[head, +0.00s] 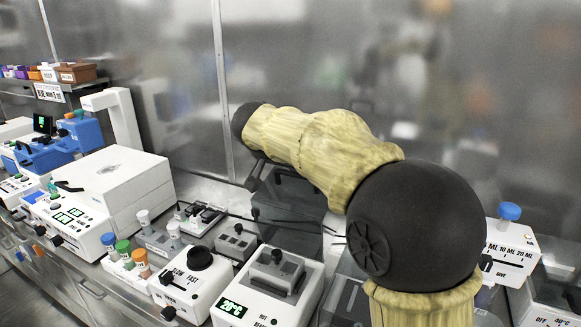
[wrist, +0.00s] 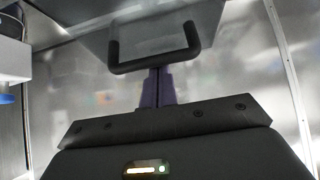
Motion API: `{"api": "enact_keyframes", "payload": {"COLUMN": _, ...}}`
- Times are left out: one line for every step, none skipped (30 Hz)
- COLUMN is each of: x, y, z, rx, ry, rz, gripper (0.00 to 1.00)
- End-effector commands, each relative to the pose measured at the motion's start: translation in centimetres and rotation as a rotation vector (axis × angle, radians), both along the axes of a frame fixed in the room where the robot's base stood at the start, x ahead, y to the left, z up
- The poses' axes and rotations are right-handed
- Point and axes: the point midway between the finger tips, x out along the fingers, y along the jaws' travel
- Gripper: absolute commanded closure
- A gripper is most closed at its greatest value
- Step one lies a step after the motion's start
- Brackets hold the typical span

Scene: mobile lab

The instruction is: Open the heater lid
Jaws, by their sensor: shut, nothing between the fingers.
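In the head view a white heater (head: 230,310) with a green 20°C display stands at the front, a grey metal block set in its top. Behind it a dark see-through panel (head: 290,200), apparently its lid, stands raised, partly covered by my arm. In the wrist view the grey lid (wrist: 205,28) is at the top with a black U-shaped handle (wrist: 152,64). My gripper (wrist: 157,72) is shut and empty, its purple fingers pointing at the middle of the handle bar. I cannot tell whether they touch it. The gripper is not clearly visible in the head view.
A white stirrer with a black knob (head: 200,257) stands left of the heater, beside a rack of coloured-cap vials (head: 130,260). A large white instrument (head: 105,190) is further left. A dispenser with a blue knob (head: 509,212) is at right. A metal wall closes off the back.

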Motion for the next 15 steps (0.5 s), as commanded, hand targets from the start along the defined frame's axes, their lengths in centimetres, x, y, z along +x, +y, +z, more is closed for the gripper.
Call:
{"api": "enact_keyframes", "payload": {"x": 0.0, "y": 0.0, "z": 0.0, "rx": -0.001, "ry": 0.002, "rz": -0.001, "gripper": 1.00}}
{"api": "enact_keyframes", "payload": {"x": 0.0, "y": 0.0, "z": 0.0, "rx": -0.001, "ry": 0.002, "rz": -0.001, "gripper": 1.00}}
{"api": "enact_keyframes", "payload": {"x": 0.0, "y": 0.0, "z": 0.0, "rx": 0.000, "ry": 0.001, "rz": -0.001, "gripper": 1.00}}
{"api": "enact_keyframes", "payload": {"x": -0.1, "y": 0.0, "z": 0.1, "rx": -0.001, "ry": 0.000, "rz": -0.001, "gripper": 1.00}}
{"api": "enact_keyframes", "payload": {"x": -0.1, "y": 0.0, "z": 0.1, "rx": -0.001, "ry": 0.000, "rz": -0.001, "gripper": 1.00}}
{"api": "enact_keyframes", "payload": {"x": -0.3, "y": 0.2, "z": 0.3, "rx": 0.000, "ry": 0.000, "rz": 0.001, "gripper": 1.00}}
{"api": "enact_keyframes", "payload": {"x": -0.4, "y": 0.3, "z": 0.5, "rx": 0.000, "ry": -0.001, "rz": 0.002, "gripper": 1.00}}
{"api": "enact_keyframes", "payload": {"x": -0.6, "y": 0.4, "z": 0.7, "rx": 0.000, "ry": -0.001, "rz": 0.002, "gripper": 1.00}}
{"api": "enact_keyframes", "payload": {"x": -0.9, "y": 0.6, "z": 1.0, "rx": 0.000, "ry": -0.002, "rz": 0.002, "gripper": 1.00}}
{"api": "enact_keyframes", "payload": {"x": -1.2, "y": 0.7, "z": 1.3, "rx": 0.000, "ry": -0.002, "rz": 0.003, "gripper": 1.00}}
{"api": "enact_keyframes", "payload": {"x": -1.4, "y": 0.9, "z": 1.6, "rx": 0.001, "ry": -0.003, "rz": 0.002, "gripper": 1.00}}
{"api": "enact_keyframes", "payload": {"x": -1.9, "y": 1.1, "z": 2.1, "rx": 0.000, "ry": -0.002, "rz": 0.003, "gripper": 1.00}}
{"api": "enact_keyframes", "payload": {"x": -2.3, "y": 1.3, "z": 2.5, "rx": 0.000, "ry": -0.004, "rz": 0.004, "gripper": 1.00}}
{"api": "enact_keyframes", "payload": {"x": -2.6, "y": 1.5, "z": 3.0, "rx": 0.001, "ry": -0.005, "rz": 0.004, "gripper": 1.00}}
{"api": "enact_keyframes", "payload": {"x": -3.1, "y": 1.7, "z": 3.5, "rx": 0.001, "ry": -0.004, "rz": 0.004, "gripper": 1.00}}
